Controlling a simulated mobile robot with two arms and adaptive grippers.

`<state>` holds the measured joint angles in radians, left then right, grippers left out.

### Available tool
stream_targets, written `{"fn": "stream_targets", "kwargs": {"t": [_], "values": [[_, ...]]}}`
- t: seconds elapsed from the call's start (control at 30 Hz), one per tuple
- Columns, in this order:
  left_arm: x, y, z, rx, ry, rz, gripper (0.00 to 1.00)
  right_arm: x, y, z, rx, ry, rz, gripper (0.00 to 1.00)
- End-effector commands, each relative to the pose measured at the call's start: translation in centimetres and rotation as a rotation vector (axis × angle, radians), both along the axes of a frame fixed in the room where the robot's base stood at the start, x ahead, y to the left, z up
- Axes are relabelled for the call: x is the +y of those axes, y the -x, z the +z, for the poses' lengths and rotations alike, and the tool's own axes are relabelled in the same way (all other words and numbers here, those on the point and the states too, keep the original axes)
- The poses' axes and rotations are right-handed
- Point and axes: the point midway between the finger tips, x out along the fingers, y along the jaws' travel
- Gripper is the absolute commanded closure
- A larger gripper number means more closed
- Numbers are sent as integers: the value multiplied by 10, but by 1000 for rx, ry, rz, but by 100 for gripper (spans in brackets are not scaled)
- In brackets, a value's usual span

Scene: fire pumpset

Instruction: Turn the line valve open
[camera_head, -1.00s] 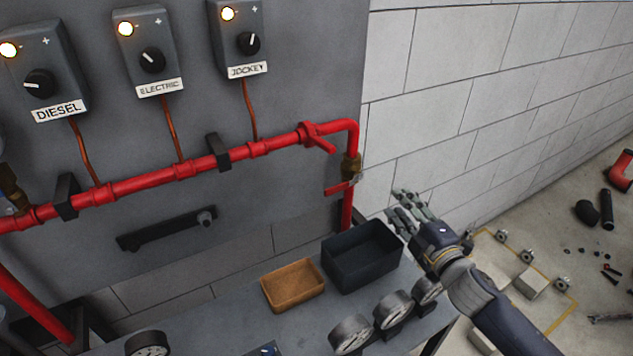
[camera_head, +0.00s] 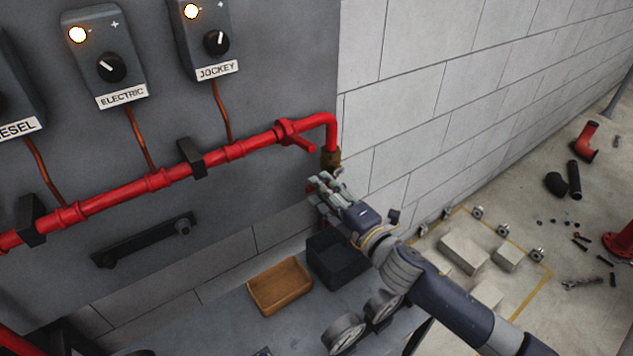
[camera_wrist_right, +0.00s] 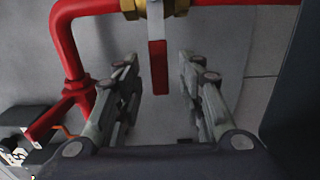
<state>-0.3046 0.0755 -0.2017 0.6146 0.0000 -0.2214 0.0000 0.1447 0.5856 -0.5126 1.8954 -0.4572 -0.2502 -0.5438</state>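The line valve has a brass body (camera_head: 331,159) at the right end of the red pipe, just below its bend. It also shows at the top of the right wrist view (camera_wrist_right: 176,7). Its red lever handle (camera_wrist_right: 158,66) hangs between the two fingers in the right wrist view, with visible gaps on both sides. In the head view my right gripper (camera_head: 322,190) is at the valve and hides most of the handle. My right gripper (camera_wrist_right: 157,82) is open around the handle, not closed on it. My left gripper is not in view.
The red pipe (camera_head: 158,180) runs along the grey panel (camera_head: 270,70). Below the gripper, a dark bin (camera_head: 335,262) and a wooden tray (camera_head: 280,287) stand on the bench, with gauges (camera_head: 344,333) in front. A white block wall (camera_head: 440,80) is at the right.

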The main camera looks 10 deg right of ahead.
Motion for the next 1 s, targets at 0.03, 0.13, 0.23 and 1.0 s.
{"fn": "stream_targets", "kwargs": {"t": [0.03, 0.13, 0.23, 1.0], "values": [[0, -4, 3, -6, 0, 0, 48, 3, -7, 2, -1, -2, 0, 64], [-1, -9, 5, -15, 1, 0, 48, 7, -17, 1, -1, -2, 0, 64], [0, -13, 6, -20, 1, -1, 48, 10, -23, 1, -1, -1, 0, 64], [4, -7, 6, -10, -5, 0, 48, 11, -26, 0, 2, -4, 0, 100]]}}
